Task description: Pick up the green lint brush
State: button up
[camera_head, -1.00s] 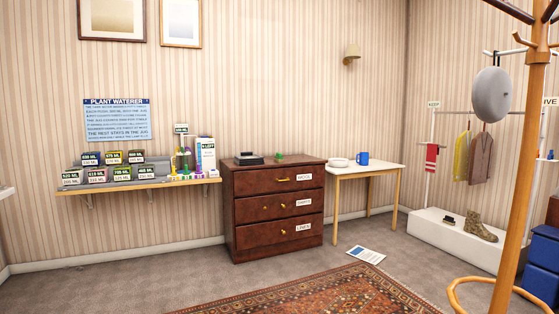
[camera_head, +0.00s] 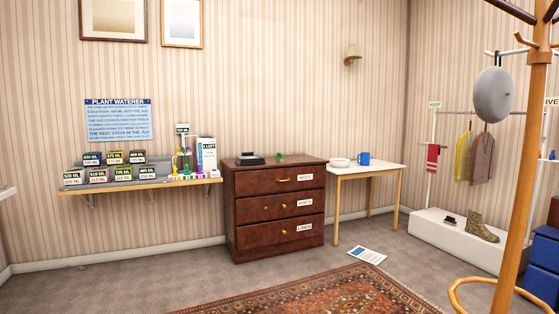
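A small green object (camera_head: 281,156) lies on top of the dark brown chest of drawers (camera_head: 276,244), right of a dark box-like item. It may be the green lint brush, but it is too small to tell its shape. My gripper is not in view.
A dark item (camera_head: 249,158) sits beside the green object. A white table (camera_head: 385,169) with a blue mug (camera_head: 363,158) stands to the right. A shelf (camera_head: 140,186) holds labelled boxes. A patterned rug (camera_head: 320,292) and a paper sheet (camera_head: 367,255) lie on the floor. A wooden coat stand (camera_head: 516,200) rises at right.

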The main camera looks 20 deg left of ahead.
aim_at(280, 158)
jog(key=i+j+u, duration=0.3)
jog(key=i, duration=0.4)
jog(key=i+j+u, duration=0.35)
jog(key=i, duration=0.4)
jog(key=i+u, duration=0.3)
jog(key=i, duration=2.15)
